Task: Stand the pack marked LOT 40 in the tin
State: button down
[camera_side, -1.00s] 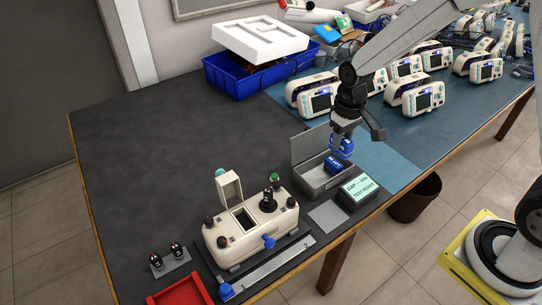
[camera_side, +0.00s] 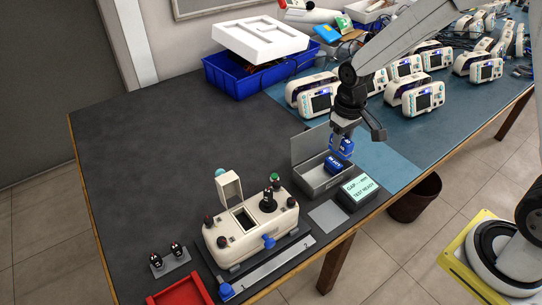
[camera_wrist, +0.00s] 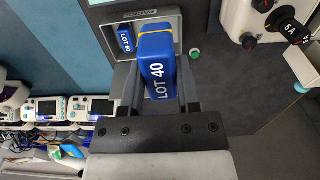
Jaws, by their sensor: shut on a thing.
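The blue pack marked LOT 40 (camera_wrist: 158,68) is between the jaws of my gripper (camera_wrist: 156,92), its label facing the wrist camera. In the side view my gripper (camera_side: 346,131) is shut on this pack (camera_side: 342,148) and holds it above the grey tin (camera_side: 318,191), whose lid stands open. Another blue pack (camera_wrist: 125,39) with a LOT label is inside the tin, toward the left of its opening in the wrist view. The held pack covers part of the tin's opening there, so its lower end and its clearance from the walls are hidden.
A device reading TEST READY (camera_side: 361,190) stands close beside the tin. A cream fixture (camera_side: 250,228) with knobs and an open flap is nearer the camera. Several white monitors (camera_side: 418,97) stand behind my gripper. The dark mat at left (camera_side: 150,140) is clear.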

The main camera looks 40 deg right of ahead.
jog(key=shift+w+f, duration=0.1)
jog(key=f+n, duration=0.1)
jog(key=w+n, duration=0.1)
jog(key=n, duration=0.1)
jog(key=w+f+n, duration=0.1)
jog(key=n, duration=0.1)
jog(key=shift+w+f, duration=0.25)
jog(key=shift+f, duration=0.1)
jog(key=w+f+n, duration=0.5)
jog(key=f+n, duration=0.3)
jog(key=n, duration=0.5)
jog(key=shift+d+f, duration=0.15)
jog(key=shift+f, duration=0.15)
jog(key=shift+f, duration=0.15)
jog(key=shift+f, duration=3.2)
jog(key=shift+f, duration=0.6)
jog(key=shift+c, duration=1.2)
grip_release()
